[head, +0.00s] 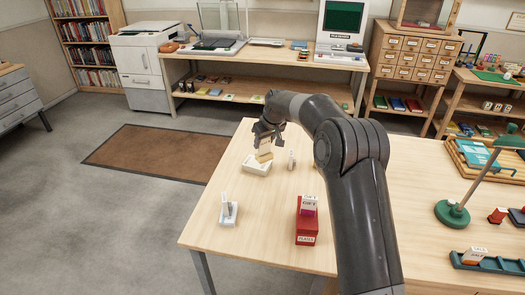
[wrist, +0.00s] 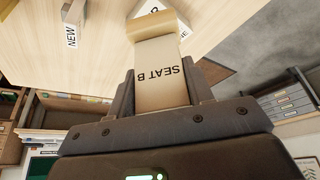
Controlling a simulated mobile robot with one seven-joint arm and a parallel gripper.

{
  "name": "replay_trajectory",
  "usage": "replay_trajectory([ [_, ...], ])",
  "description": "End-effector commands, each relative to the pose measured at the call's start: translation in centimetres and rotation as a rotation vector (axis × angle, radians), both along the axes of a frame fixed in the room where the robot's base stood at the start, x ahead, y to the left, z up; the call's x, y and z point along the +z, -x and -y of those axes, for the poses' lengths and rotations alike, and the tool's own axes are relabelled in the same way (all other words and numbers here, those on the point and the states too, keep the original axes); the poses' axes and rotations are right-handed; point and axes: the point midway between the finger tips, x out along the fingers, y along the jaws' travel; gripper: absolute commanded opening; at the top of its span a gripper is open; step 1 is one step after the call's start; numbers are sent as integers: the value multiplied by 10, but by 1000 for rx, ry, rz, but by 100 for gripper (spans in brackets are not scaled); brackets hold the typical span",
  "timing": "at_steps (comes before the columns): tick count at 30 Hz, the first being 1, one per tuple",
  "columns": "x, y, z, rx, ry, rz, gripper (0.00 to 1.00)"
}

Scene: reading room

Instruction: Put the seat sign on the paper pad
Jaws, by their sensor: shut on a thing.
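The seat sign (head: 265,148) is a cream card with a pale wooden base. In the wrist view its face (wrist: 162,85) reads SEAT B, upside down. My gripper (head: 266,136) is shut on the card, one finger on each side, with the base beyond the fingertips. The paper pad (head: 252,168) is a white block near the table's far left corner. The sign's base hangs over or at the pad's back right part; I cannot tell whether they touch. In the wrist view a white thing, probably the pad (wrist: 205,30), shows partly behind the base.
A small upright sign (head: 291,160) stands close right of the pad. A white stand (head: 229,212) and a red box (head: 306,232) with a card are nearer on the table (head: 265,215). A green lamp (head: 455,212) is at right. The table between stand and box is clear.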

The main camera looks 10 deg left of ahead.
Motion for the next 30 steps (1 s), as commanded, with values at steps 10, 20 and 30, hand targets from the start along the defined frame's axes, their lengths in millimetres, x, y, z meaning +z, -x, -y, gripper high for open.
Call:
replay_trajectory([
  [10, -31, -1, -7, -1, 2, -2, 10],
  [20, -44, -1, -7, 0, 1, 1, 10],
  [30, -47, -1, -7, -1, 0, 0, 62],
])
